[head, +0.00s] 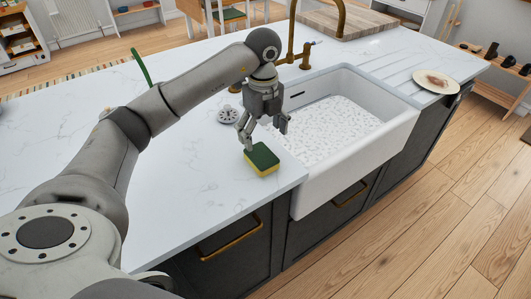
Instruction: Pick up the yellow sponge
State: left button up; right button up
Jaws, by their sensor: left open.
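The yellow sponge (263,167) has a dark green top layer and yellow sides. It lies on the white marbled counter, left of the sink and close to the counter's front edge. My left gripper (266,139) points down above the sponge with its fingers spread apart. It is open and holds nothing. I cannot tell whether the left fingertip touches the sponge's back edge. My right gripper is not in the head view.
A white sink (338,130) with a brass faucet (292,45) lies just right of the sponge. A grey round strainer (228,115) sits behind it. A plate (436,82) stands at the far right. The counter left of the sponge is clear.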

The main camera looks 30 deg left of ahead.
aim_at(263, 156)
pick_arm(q)
jog(key=f, duration=0.3)
jog(key=shift+s, duration=0.2)
jog(key=shift+f+p, duration=0.35)
jog(key=shift+p, duration=0.05)
notch_tip(263, 156, down, 4)
jog(key=shift+s+f+p, duration=0.1)
jog(key=shift+p, duration=0.75)
jog(key=shift+f, duration=0.25)
jog(key=c, duration=0.8)
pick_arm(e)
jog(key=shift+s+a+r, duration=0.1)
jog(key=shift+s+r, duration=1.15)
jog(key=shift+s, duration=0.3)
